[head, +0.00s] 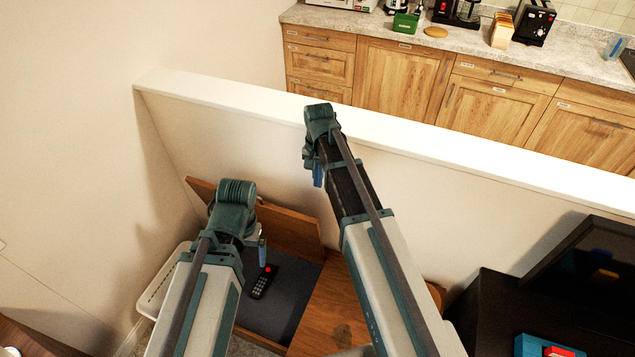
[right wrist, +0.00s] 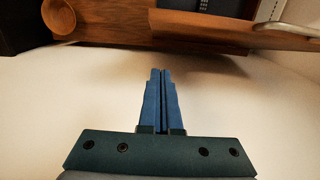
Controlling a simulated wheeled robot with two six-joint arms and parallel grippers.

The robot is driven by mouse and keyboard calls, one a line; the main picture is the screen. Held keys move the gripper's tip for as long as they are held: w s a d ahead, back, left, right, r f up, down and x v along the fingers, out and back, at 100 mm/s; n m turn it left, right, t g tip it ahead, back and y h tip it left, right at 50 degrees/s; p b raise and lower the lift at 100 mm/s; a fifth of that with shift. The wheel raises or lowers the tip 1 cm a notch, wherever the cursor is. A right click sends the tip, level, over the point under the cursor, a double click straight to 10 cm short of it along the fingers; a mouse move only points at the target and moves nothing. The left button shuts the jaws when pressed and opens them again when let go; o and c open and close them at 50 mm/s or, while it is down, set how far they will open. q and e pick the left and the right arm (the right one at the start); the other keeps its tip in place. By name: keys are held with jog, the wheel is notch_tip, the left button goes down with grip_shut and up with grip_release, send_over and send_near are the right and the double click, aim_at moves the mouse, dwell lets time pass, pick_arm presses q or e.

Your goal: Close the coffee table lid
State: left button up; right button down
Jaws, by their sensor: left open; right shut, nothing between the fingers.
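The wooden coffee table (head: 325,315) stands by the low wall, with a dark compartment (head: 287,298) showing. Its lid (head: 285,232) is raised and tilted at the wall side. It also shows in the right wrist view (right wrist: 205,32). A black remote (head: 263,283) lies in the compartment. My left gripper (head: 262,254) is open above the compartment, in front of the lid as seen from the head. My right gripper (head: 318,175) is shut and empty, higher up near the wall; its closed blue fingers show in the right wrist view (right wrist: 160,100), apart from the lid.
The low white wall (head: 420,143) runs behind the table. A white basket (head: 158,285) is left of the table, partly hidden by my left arm. A dark stand (head: 490,310) with a black screen (head: 590,265) is at the right. A kitchen counter (head: 385,35) lies beyond the wall.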

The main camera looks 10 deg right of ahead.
jog(key=s+f+b, duration=0.1)
jog(key=f+b, duration=0.1)
jog(key=f, duration=0.1)
jog(key=s+a+f+b, duration=0.1)
jog(key=f+b, duration=0.2)
jog(key=s+a+f+b, duration=0.1)
jog(key=f+b, duration=0.2)
jog(key=shift+s+a, duration=0.15)
jog(key=shift+a, duration=0.1)
